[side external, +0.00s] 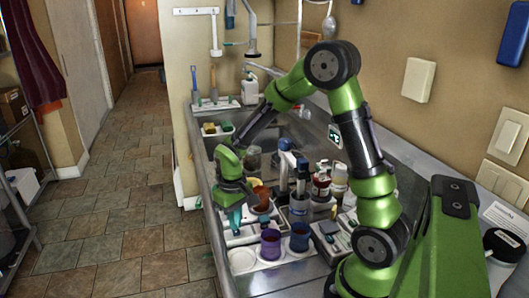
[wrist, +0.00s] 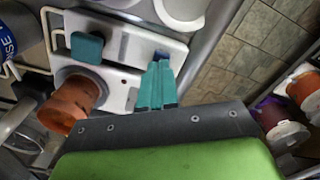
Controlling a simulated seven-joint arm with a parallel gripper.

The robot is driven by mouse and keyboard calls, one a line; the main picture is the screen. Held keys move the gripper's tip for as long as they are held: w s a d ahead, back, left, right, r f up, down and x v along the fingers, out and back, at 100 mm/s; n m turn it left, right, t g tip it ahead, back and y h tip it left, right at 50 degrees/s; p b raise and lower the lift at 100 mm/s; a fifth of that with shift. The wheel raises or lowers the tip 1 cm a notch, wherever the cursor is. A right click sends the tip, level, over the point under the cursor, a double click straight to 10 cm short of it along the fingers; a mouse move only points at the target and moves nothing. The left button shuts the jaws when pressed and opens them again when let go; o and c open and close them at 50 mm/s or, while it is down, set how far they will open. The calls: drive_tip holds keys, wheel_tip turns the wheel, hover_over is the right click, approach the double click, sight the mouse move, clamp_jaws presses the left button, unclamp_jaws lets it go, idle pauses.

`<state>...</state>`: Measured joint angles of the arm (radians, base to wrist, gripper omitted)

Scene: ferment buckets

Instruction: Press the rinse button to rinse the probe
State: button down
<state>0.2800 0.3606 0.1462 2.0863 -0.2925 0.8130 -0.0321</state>
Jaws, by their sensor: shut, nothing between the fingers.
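My gripper (wrist: 160,66) has teal fingers, closed together and empty. In the wrist view its tips are at a small dark blue button-like part (wrist: 161,56) on a white panel (wrist: 122,42). I cannot tell whether the tips touch it, and no label confirms it as the rinse button. A round-cornered teal block (wrist: 87,47) sits on the same panel, left of the tips. A container with a blue label ending in "SE" (wrist: 6,40) is at the far left edge. In the side view my gripper (side external: 235,222) points down at the counter's near left edge. I cannot identify the probe.
An orange cup (wrist: 72,103) stands close left of my fingers. Purple (side external: 271,243) and dark blue (side external: 299,237) cups stand right of my gripper in the side view. Bottles (side external: 320,182) and a dark blue-topped device (side external: 286,165) crowd the counter behind. Tiled floor (side external: 110,215) lies left.

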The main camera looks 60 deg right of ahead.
drive_tip(key=shift+f, duration=0.75)
drive_tip(key=shift+r, duration=3.05)
drive_tip(key=shift+s+a+f, duration=0.15)
drive_tip(key=shift+s+f, duration=0.05)
drive_tip(key=shift+s, duration=0.1)
drive_tip(key=s+a+r+t+y, duration=0.1)
drive_tip(key=s+a+r+t, duration=0.2)
drive_tip(key=r, duration=0.4)
drive_tip(key=s+a+r+m+t+y, duration=0.1)
drive_tip(key=s+a+r+t, duration=0.3)
drive_tip(key=s+r, duration=0.3)
drive_tip(key=shift+s+a+r, duration=0.4)
drive_tip(key=shift+a, duration=0.15)
